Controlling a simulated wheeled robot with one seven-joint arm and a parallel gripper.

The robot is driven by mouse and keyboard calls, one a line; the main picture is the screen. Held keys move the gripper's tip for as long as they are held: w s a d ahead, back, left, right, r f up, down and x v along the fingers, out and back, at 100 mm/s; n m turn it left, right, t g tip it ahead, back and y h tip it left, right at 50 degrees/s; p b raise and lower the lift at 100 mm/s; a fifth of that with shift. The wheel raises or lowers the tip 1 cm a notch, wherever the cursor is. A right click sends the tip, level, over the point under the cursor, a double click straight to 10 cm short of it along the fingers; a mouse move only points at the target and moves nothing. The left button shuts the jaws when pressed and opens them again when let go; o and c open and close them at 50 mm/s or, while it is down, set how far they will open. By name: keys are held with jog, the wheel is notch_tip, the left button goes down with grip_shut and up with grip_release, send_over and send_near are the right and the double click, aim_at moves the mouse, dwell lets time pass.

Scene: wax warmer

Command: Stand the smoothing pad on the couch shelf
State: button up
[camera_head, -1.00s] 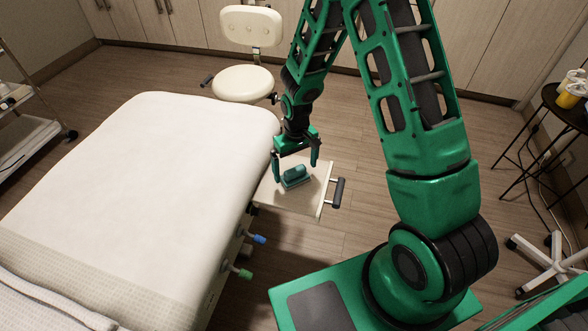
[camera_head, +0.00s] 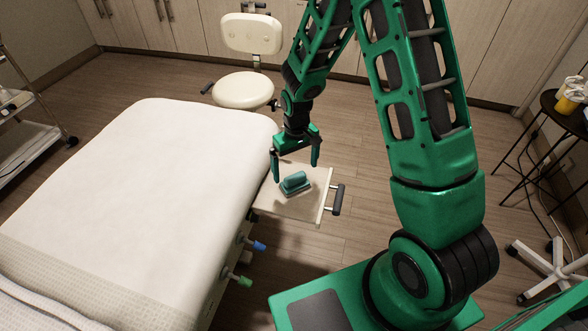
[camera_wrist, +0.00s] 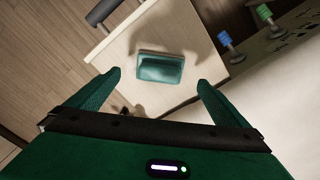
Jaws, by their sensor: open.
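The smoothing pad (camera_head: 295,183) is a small teal block with a raised handle on a flat base. It rests on the couch shelf (camera_head: 310,205), a pale board with a dark grip bar that juts from the couch's side. My gripper (camera_head: 295,172) is open and empty above the pad, a little behind it. In the wrist view the pad (camera_wrist: 160,68) lies ahead of and between my two spread fingertips (camera_wrist: 160,78), on the bare shelf (camera_wrist: 190,30). No finger visibly touches it.
The white couch (camera_head: 150,190) stands directly left of the shelf. Blue and green knobs (camera_head: 258,246) stick out from its side. A cream stool (camera_head: 243,88) is behind. A black side table (camera_head: 565,110) with yellow-filled jars stands at right. Floor is free right of the shelf.

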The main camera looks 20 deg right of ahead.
jog(key=shift+r, duration=0.85)
notch_tip(320, 180, up, 11)
jog(key=shift+f, duration=0.15)
dwell(0.4)
